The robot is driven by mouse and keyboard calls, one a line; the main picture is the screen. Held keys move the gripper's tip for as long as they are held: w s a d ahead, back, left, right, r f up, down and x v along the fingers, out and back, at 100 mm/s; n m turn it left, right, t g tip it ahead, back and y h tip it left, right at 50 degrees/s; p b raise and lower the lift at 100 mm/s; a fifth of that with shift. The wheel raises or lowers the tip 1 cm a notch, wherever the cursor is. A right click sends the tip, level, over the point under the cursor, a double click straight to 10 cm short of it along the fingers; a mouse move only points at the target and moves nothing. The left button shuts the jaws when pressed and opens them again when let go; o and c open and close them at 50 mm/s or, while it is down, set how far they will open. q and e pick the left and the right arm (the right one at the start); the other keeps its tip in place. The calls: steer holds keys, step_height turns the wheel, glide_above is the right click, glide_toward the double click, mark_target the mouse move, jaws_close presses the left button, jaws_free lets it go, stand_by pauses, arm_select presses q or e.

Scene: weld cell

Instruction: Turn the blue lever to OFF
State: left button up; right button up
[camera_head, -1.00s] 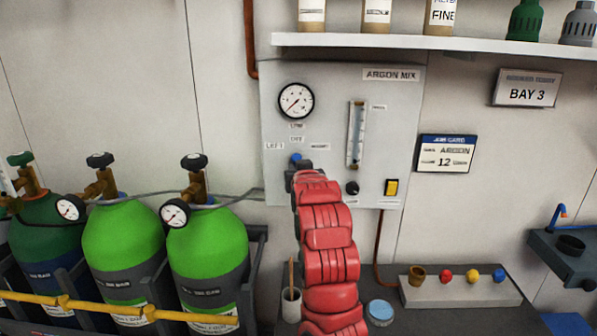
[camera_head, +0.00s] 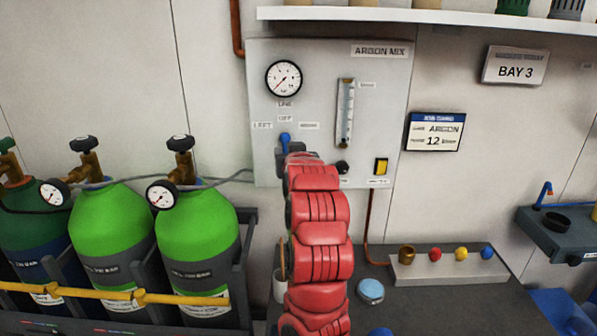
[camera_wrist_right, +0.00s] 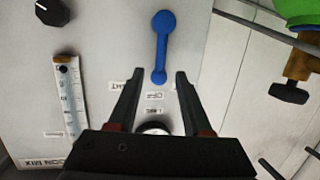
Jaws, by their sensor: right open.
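The blue lever (camera_wrist_right: 162,48) is on the grey argon panel (camera_head: 380,85). In the wrist view, which is turned upside down, its narrow end is near the OFF label (camera_wrist_right: 155,96). In the head view the lever's blue top (camera_head: 285,138) points up, just below the OFF label (camera_head: 285,118); my right gripper hides its lower part. My right gripper (camera_wrist_right: 154,78) is open, with its fingertips apart on either side of the lever's narrow end and nothing clamped. It also shows in the head view (camera_head: 296,154), at the end of my red arm. My left gripper is out of view.
A round gauge (camera_head: 284,78), a flow tube (camera_head: 345,112), a black knob (camera_head: 342,168) and a yellow switch (camera_head: 381,166) share the panel. Green cylinders (camera_head: 196,225) stand at the left. A shelf (camera_head: 430,16) juts out above. A bench (camera_head: 440,295) is below.

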steer(key=b+v, duration=0.3)
steer(key=v, duration=1)
